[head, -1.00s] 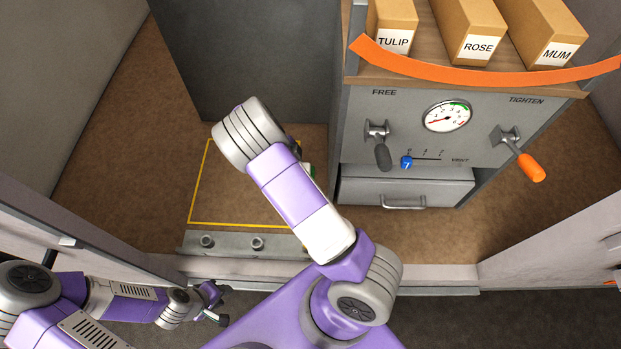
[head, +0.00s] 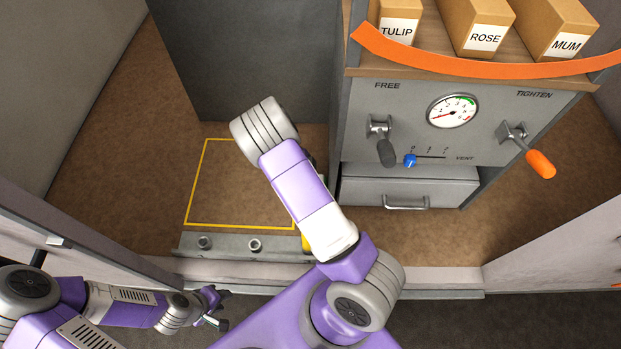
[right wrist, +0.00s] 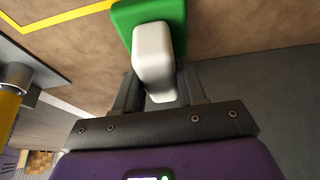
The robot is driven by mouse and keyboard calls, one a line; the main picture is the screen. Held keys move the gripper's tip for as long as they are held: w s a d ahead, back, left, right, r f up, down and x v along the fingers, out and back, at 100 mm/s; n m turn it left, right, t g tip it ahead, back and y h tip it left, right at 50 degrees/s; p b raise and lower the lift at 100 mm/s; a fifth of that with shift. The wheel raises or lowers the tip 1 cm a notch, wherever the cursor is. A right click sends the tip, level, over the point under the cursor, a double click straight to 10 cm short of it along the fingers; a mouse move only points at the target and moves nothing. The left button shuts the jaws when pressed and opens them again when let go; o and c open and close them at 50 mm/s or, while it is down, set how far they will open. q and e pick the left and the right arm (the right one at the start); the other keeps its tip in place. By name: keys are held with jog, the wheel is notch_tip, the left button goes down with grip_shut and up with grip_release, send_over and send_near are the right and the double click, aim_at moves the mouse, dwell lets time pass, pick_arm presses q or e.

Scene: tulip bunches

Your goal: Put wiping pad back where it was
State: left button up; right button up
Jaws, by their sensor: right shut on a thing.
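The wiping pad is a green block with a white handle (right wrist: 153,50), seen in the right wrist view. My right gripper (right wrist: 160,88) is shut on the white handle, with a dark finger on each side. The green part lies beyond the handle, above the brown floor; I cannot tell whether it touches. My left gripper (head: 214,308) is low at the left, away from the pad, and looks open and empty.
A yellow outlined square (head: 198,180) marks bare floor left of my right arm. A metal rail with bolts (head: 228,245) runs along its front. A yellow post (head: 307,242) stands at the rail's right end. A grey cabinet (head: 350,130) with levers and a drawer (head: 405,187) is at right.

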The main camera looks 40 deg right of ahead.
jog(key=shift+f, duration=0.2)
jog(key=o, duration=1)
jog(key=shift+r, duration=0.1)
jog(key=shift+r, duration=0.15)
jog(key=p+v, duration=0.3)
jog(key=v, duration=0.9)
jog(key=shift+s+d, duration=0.1)
